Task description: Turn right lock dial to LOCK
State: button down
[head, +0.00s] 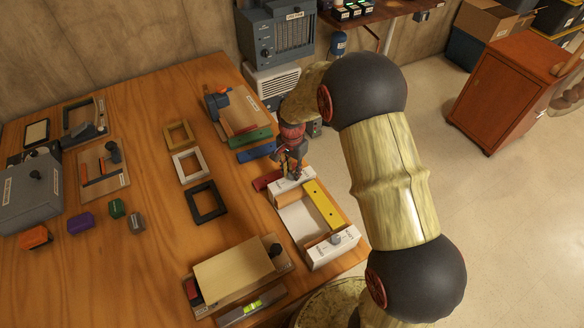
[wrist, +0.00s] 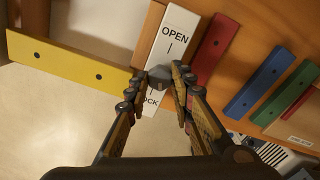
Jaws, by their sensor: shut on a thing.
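A white lock block (head: 288,184) stands at the far end of a wooden fixture (head: 301,238) on the table. In the wrist view the block (wrist: 178,20) reads OPEN above and LOCK below, partly covered by a finger. Its small grey dial (wrist: 160,77) sits between the two labels. My gripper (wrist: 158,74) is shut on this dial, with one finger on each side; in the head view my gripper (head: 294,172) is over the far block. Which way the dial points is hard to tell. A second white block (head: 336,246) with a grey knob is at the near end.
A yellow bar (head: 323,204) lies along the fixture's right side. Red (wrist: 214,50), blue (wrist: 260,82) and green bars lie close beyond the far block. Three empty frames (head: 206,202) lie to the left. Floor is open to the right.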

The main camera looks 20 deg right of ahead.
aim_at(292, 174)
jog(key=m+p, duration=0.2)
jog(key=m, duration=0.2)
jog(key=shift+m, duration=0.4)
dwell(0.4)
jog(key=c, duration=1.5)
grip_release()
jog(key=shift+c, duration=0.2)
notch_tip(292, 174, up, 12)
